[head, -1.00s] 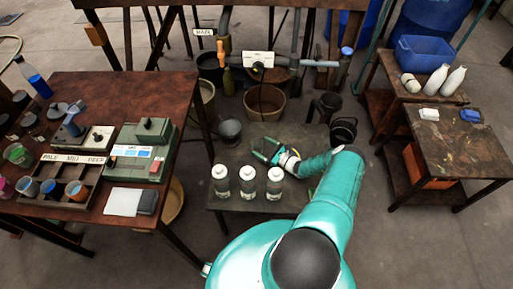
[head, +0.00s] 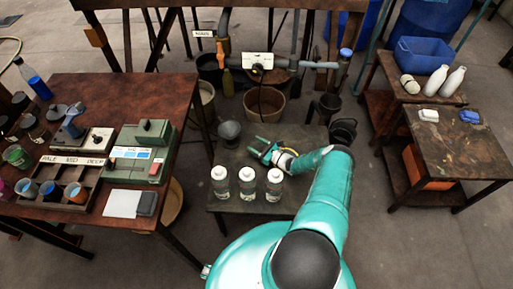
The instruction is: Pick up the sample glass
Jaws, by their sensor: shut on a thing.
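My gripper (head: 262,148) is in the middle of the head view, its teal fingers pointing left over the low dark table (head: 232,206). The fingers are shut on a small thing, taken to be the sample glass. The glass is too small and too clear to make out between the fingers, and I cannot tell whether it touches the table.
A grey metal funnel or cup (head: 229,132) stands behind and left of the gripper. A brown bucket (head: 264,104) is behind it, and a black bucket (head: 343,132) stands to the right. A brown workbench (head: 120,90) with instruments fills the left.

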